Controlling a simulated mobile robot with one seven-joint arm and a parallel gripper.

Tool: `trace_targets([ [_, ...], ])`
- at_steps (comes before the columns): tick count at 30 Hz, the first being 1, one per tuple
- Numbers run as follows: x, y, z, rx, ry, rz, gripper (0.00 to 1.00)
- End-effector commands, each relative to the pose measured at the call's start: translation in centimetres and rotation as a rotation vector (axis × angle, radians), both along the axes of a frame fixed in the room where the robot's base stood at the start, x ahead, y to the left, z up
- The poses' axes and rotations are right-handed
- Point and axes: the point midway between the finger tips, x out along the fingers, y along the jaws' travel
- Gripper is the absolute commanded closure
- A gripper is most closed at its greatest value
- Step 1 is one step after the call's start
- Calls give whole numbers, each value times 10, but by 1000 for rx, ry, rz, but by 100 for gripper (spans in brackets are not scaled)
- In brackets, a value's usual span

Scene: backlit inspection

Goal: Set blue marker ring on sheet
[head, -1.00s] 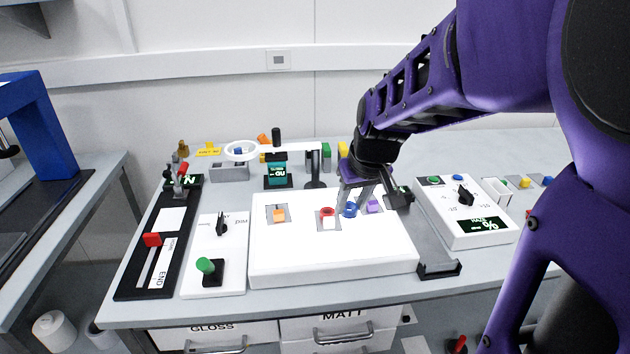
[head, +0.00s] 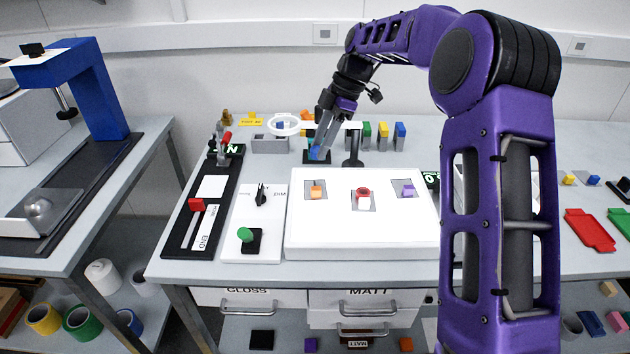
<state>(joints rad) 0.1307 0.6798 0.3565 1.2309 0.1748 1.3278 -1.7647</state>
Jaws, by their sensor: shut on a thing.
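My gripper (head: 320,149) is shut on the blue marker ring (head: 316,153), which shows small and partly hidden between the fingertips. It holds the ring beyond the back edge of the white light panel (head: 362,240), in front of a small dark display. On the panel are several grey sheets. The left sheet (head: 307,194) bears an orange block (head: 317,190). The middle sheet (head: 372,205) bears a red ring (head: 363,192) above a white block. The right sheet (head: 397,187) bears a purple block (head: 408,190). I cannot tell which sheet is meant.
A white ring-shaped magnifier (head: 284,125) on a stand is close to my gripper. Coloured blocks (head: 383,134) stand behind the panel to the right. A black slider board (head: 200,215) and a switch box (head: 258,220) lie left. The panel's front is clear.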

Motion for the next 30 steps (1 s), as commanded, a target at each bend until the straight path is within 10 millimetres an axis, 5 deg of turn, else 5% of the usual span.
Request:
trace_targets([
  [13, 26, 14, -6, 1, -1, 633, 100],
  [30, 28, 10, -64, -1, -2, 721, 100],
])
